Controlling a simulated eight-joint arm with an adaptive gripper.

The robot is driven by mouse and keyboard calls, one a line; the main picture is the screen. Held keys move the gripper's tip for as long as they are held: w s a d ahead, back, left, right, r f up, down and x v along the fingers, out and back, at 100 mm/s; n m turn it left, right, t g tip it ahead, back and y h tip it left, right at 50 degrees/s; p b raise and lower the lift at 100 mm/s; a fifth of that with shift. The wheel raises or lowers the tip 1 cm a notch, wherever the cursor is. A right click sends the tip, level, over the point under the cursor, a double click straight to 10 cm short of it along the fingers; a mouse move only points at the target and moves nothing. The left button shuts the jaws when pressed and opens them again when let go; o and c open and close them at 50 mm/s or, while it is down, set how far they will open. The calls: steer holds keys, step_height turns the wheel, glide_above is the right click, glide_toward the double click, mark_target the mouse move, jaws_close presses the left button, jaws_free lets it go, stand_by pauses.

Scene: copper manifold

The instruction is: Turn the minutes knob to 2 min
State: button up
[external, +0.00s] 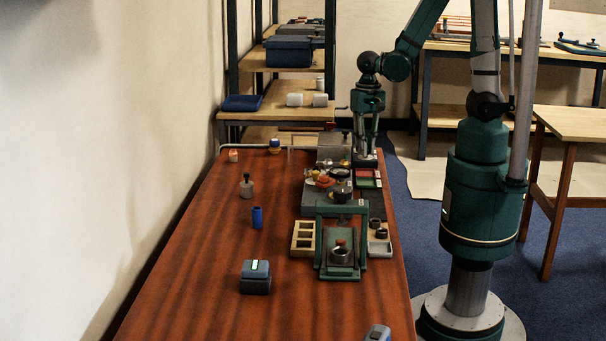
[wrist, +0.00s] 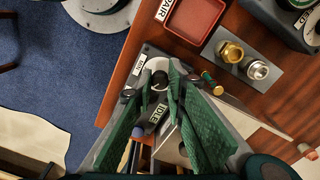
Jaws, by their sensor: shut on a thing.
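The minutes knob (wrist: 159,80) is a dark knob on a white dial, set on a grey panel beside a small "MIN" label (wrist: 139,64). My gripper (wrist: 158,84) has its two green fingers on either side of the knob and is shut on it. The dial's marks and the exact pointer setting are too small to read. An "IDLE" label (wrist: 159,112) shows just below the knob, between the fingers. In the external view my gripper (external: 365,158) points down at the far right end of the wooden table, and the knob is hidden there.
A red tray (wrist: 221,22) labelled "REPAIR" and a grey block (wrist: 243,73) with brass and silver fittings lie close by. Several fixtures, including a green frame (external: 319,225), fill the table's right side. A blue cylinder (external: 257,217) stands left; the table's front left is clear.

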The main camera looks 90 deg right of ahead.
stand_by(0.3)
steer(key=o, duration=0.9)
steer(key=shift+r, duration=0.2)
steer(key=shift+r, duration=5.8)
